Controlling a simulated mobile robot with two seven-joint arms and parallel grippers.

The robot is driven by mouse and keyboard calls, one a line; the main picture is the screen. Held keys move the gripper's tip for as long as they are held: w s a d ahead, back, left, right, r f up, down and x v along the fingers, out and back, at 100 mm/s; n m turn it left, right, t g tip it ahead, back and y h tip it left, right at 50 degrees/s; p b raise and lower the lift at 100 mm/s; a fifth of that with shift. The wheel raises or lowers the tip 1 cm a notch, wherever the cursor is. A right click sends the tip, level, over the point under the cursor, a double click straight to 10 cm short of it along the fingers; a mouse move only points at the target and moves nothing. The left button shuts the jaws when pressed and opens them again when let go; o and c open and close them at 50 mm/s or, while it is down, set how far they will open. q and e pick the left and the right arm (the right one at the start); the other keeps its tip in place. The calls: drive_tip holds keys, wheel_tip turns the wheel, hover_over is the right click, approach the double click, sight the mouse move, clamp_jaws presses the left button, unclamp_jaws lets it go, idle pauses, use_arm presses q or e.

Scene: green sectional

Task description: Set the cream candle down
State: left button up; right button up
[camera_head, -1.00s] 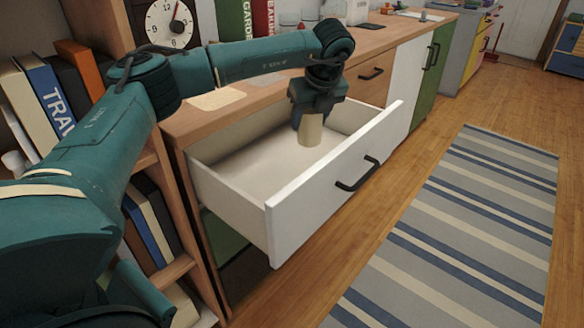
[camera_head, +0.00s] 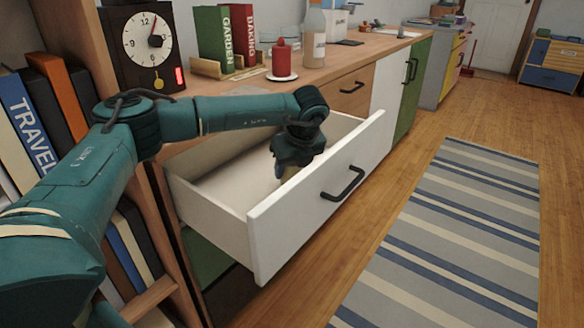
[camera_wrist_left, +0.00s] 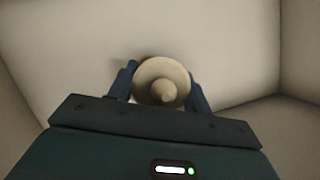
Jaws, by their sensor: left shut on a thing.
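The cream candle (camera_wrist_left: 162,82) shows from above in the left wrist view, between the two fingers of my left gripper (camera_wrist_left: 163,88), which is shut on it. In the head view the left gripper (camera_head: 288,172) points down inside the open white drawer (camera_head: 222,211). Only a small part of the candle (camera_head: 290,173) shows there, mostly hidden by the gripper and the drawer front. I cannot tell whether its base touches the drawer floor. My right gripper is in neither view.
The drawer's front panel with a black handle (camera_head: 343,184) stands close in front of the gripper. The drawer floor around the candle is bare. On the counter are a clock (camera_head: 148,45), books (camera_head: 212,40), a red candle (camera_head: 282,58) and a bottle (camera_head: 314,36).

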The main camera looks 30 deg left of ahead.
use_arm(q)
drive_tip(key=o, duration=1.1)
drive_tip(key=shift+o, duration=0.2)
drive_tip(key=shift+r, duration=0.15)
drive_tip(key=p+v, duration=0.2)
drive_tip(key=v, duration=0.4)
drive_tip(key=shift+r, duration=0.15)
drive_tip(key=p+v, duration=0.1)
drive_tip(key=v, duration=0.4)
drive_tip(key=shift+s+d+r, duration=0.1)
drive_tip(key=shift+d+r, duration=0.1)
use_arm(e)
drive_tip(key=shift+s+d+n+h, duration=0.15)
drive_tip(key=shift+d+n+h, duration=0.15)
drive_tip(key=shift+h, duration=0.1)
